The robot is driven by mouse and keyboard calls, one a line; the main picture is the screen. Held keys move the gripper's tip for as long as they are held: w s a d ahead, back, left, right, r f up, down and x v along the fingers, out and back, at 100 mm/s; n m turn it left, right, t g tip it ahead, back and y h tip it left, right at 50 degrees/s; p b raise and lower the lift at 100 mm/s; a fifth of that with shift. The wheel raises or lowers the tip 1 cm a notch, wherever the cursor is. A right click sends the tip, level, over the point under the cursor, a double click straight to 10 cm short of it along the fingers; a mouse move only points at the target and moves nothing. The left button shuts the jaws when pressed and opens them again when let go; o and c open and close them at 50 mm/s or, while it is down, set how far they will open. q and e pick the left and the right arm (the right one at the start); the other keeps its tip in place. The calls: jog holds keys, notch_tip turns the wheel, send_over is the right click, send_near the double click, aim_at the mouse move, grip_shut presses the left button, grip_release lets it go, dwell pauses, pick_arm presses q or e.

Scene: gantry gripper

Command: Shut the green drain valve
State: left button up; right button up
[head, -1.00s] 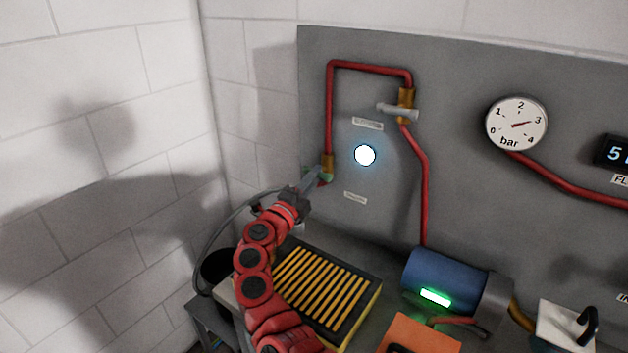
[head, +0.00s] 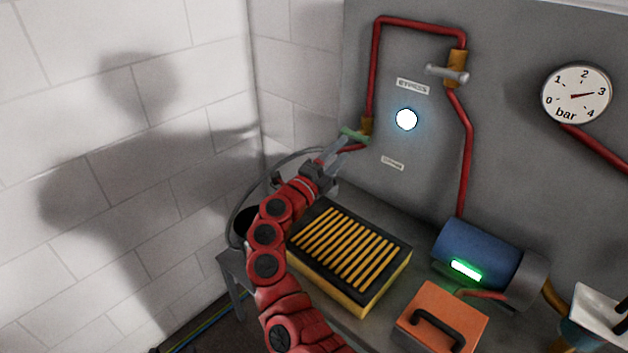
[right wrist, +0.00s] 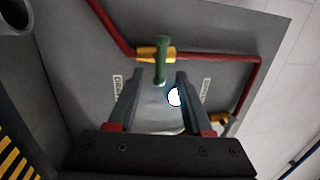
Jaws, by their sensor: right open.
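The drain valve's green handle (head: 354,134) sits on a brass body (head: 366,126) at the lower left of the red pipe loop. In the right wrist view the green handle (right wrist: 163,58) lies crosswise to the pipe, over the brass body (right wrist: 144,54). My right gripper (head: 346,145) is open, with its fingertips close to the handle. In the right wrist view the gripper (right wrist: 159,76) has one finger on each side of the handle's near end, with gaps showing. Depth between fingertips and handle is hard to tell. My left gripper is not in view.
A second valve with a grey handle (head: 447,74) is higher on the panel (head: 500,130). A white round light (head: 406,119) and a gauge (head: 576,94) are to the right. Below are a yellow-slatted box (head: 350,250), a blue motor (head: 478,250) and an orange case (head: 440,320).

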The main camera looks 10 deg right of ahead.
jog(key=b+v, duration=0.1)
jog(key=v, duration=1.1)
jog(key=shift+b, duration=0.3)
jog(key=shift+f, duration=0.15)
